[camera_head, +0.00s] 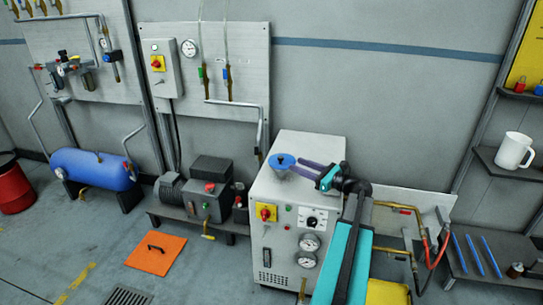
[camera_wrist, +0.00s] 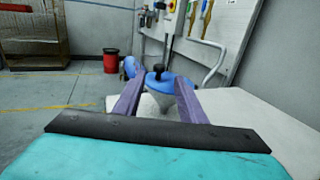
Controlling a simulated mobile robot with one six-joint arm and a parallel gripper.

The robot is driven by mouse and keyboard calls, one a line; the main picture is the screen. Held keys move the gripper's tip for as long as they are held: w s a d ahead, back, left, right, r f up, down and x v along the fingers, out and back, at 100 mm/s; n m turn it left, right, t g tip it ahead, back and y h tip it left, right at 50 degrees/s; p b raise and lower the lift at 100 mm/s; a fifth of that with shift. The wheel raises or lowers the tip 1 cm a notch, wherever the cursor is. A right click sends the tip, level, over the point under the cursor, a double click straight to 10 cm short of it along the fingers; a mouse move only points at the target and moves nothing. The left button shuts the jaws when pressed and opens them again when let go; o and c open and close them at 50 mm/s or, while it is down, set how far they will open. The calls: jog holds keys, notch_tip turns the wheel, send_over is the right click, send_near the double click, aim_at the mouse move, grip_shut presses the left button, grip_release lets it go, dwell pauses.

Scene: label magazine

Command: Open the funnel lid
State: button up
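The funnel lid (camera_head: 283,161) is a blue disc with a dark knob (camera_head: 281,157). It sits on a pale funnel on top of the white cabinet (camera_head: 310,150). In the wrist view the lid (camera_wrist: 172,84) lies flat over the white funnel (camera_wrist: 160,103), with the black knob (camera_wrist: 158,68) standing up. My gripper (camera_head: 297,164) reaches in from the right, low over the cabinet top. Its purple fingers are apart, and in the wrist view (camera_wrist: 159,84) the lid and knob show between and beyond the tips. Contact with the lid cannot be told.
The cabinet front carries a red-and-yellow switch (camera_head: 266,213) and gauges (camera_head: 310,242). A wall panel with pipes (camera_head: 225,70) stands behind. A blue tank (camera_head: 92,172) and an orange floor plate (camera_head: 156,252) are left. A shelf with a white mug (camera_head: 514,150) is right.

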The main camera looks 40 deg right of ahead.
aim_at(273, 161)
jog(key=w, duration=0.4)
jog(key=w+a+p, duration=0.1)
jog(key=w, duration=0.4)
jog(key=w+a, duration=0.1)
jog(key=w, duration=0.3)
jog(key=shift+w+a, duration=0.1)
jog(key=shift+w, duration=0.1)
grip_shut()
